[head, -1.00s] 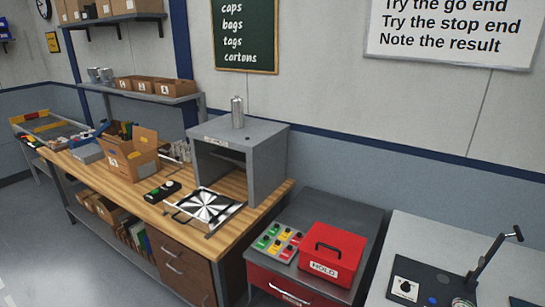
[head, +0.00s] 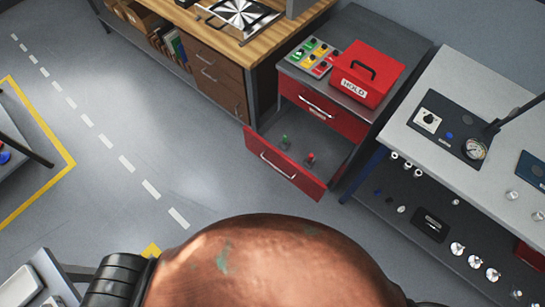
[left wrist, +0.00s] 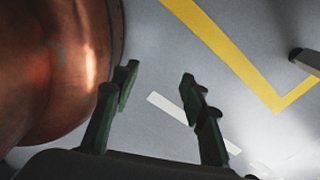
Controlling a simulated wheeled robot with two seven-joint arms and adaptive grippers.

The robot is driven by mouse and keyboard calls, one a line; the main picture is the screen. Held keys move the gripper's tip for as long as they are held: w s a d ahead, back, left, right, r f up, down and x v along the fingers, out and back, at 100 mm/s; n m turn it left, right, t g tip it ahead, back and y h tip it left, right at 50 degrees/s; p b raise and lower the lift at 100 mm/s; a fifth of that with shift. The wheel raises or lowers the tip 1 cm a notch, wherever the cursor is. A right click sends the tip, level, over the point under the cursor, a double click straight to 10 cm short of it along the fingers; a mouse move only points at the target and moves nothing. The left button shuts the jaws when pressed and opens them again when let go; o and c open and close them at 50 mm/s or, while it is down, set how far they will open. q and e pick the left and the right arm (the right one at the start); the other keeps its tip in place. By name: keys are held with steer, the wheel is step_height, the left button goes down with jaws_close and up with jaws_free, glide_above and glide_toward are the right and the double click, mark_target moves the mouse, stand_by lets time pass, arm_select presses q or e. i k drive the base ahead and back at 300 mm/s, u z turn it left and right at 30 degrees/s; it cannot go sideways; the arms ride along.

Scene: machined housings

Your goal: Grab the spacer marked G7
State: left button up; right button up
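No G7 mark can be read on anything in view. Several small silvery round parts (head: 475,262) lie on the lower shelf of the grey bench at right; they are too small to read. Two small pieces, one green (head: 285,140) and one red (head: 310,160), are in the open lower drawer (head: 285,165) of the red cabinet. In the left wrist view my left gripper (left wrist: 160,85) is open, its fingers apart with only floor showing between them. My right gripper is not in view.
A large rounded copper body (head: 265,265) fills the bottom of the head view and stands close beside my left gripper. A red HOLD box (head: 367,75) sits on the cabinet. The grey bench (head: 460,80) holds a gauge. Open floor (head: 130,130) lies at left.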

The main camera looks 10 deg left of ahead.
mark_target(512, 195)
steer(key=z, duration=3.1)
steer(key=i, duration=0.35)
steer(key=z, duration=0.05)
